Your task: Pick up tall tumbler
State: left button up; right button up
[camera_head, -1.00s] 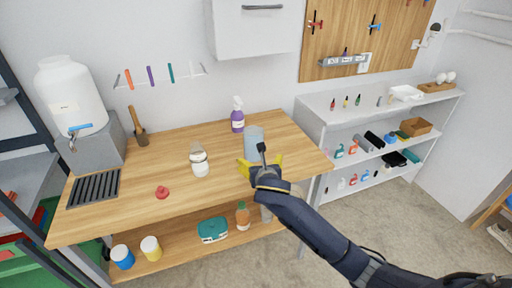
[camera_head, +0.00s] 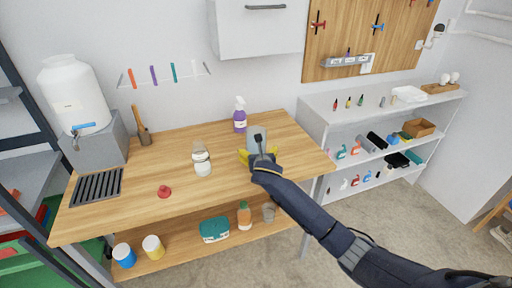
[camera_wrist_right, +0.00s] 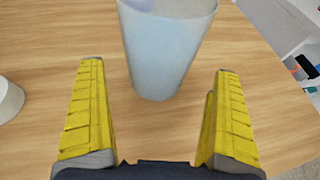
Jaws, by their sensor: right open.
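The tall tumbler (camera_wrist_right: 166,50) is a pale blue, translucent cup standing upright on the wooden table (camera_head: 130,190). In the head view the tumbler (camera_head: 257,133) is partly hidden behind my right gripper (camera_head: 259,158). In the right wrist view, my right gripper (camera_wrist_right: 154,95) is open, its two yellow fingers apart. The tumbler stands just beyond them, its base about centred between the fingertips. Nothing is held. My left gripper is not in view.
A glass jar with white contents (camera_head: 202,160) stands left of the tumbler. A purple spray bottle (camera_head: 240,118) stands behind it. A red item (camera_head: 164,191) lies at the front left. White shelves (camera_head: 375,130) stand to the right. The front middle of the table is clear.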

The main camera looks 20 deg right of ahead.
jog(key=shift+x, duration=2.5)
jog(key=shift+s+a+f, duration=0.1)
jog(key=shift+a, duration=0.05)
jog(key=shift+c, duration=0.2)
jog(key=c, duration=1.5)
jog(key=shift+c, duration=0.7)
jog(key=shift+r, duration=0.3)
